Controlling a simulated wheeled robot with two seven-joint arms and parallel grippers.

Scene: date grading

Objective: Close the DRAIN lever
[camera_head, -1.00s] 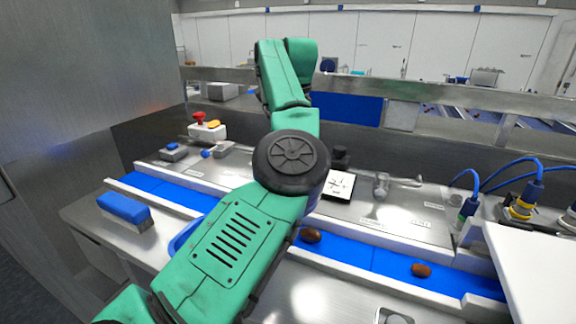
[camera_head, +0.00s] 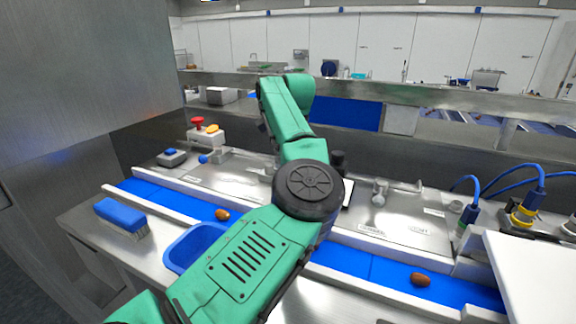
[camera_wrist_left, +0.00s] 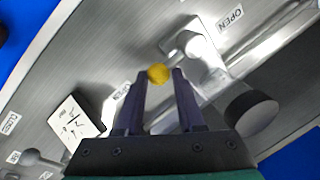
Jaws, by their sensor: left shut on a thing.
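In the left wrist view my left gripper (camera_wrist_left: 158,82) has its two dark fingers closed on a yellow knob (camera_wrist_left: 158,73). A silver lever bracket and bar (camera_wrist_left: 190,45) are just beyond and right of the knob; I cannot tell how the knob joins them. An OPEN label (camera_wrist_left: 230,17) lies on the metal panel above right. Another label is partly hidden by the left finger, and no DRAIN lettering is readable. In the head view my green left arm hides the gripper and knob. My right gripper is not in view.
A dark cylinder (camera_wrist_left: 250,108) stands right of the fingers, and a white marked card (camera_wrist_left: 72,120) lies left. In the head view are a blue belt (camera_head: 345,262) with dates, a blue tray (camera_head: 182,252), a brush (camera_head: 122,213) and another silver lever (camera_head: 380,190) on the panel.

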